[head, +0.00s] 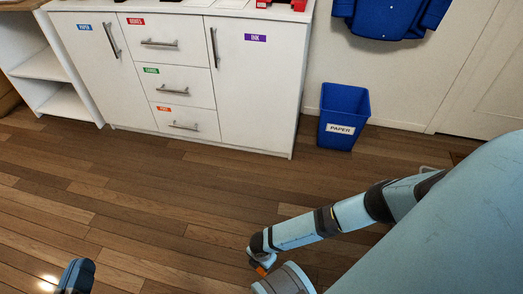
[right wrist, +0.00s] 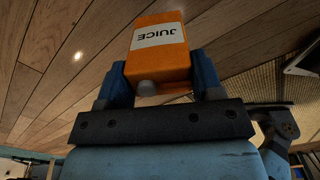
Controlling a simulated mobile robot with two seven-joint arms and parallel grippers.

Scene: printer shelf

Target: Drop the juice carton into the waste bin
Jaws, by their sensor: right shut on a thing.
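The orange juice carton (right wrist: 160,68) has a white JUICE label and a grey cap. My right gripper (right wrist: 161,77) is shut on it, with a blue finger on each side, in the right wrist view. In the head view only a small orange bit of the carton (head: 261,270) shows beside my right wrist, at the bottom centre. A blue bin (head: 345,107) labelled PAPER stands on the floor against the wall, well beyond the right gripper; its inside looks empty. My left gripper (head: 76,277) is partly cut off at the bottom left, and its jaw opening is not clear.
A white cabinet (head: 262,95) with labelled doors and drawers stands at the back, left of the bin. An open white shelf (head: 45,68) is at the far left. A blue garment (head: 390,15) hangs above the bin. The wooden floor (head: 170,200) in front is clear.

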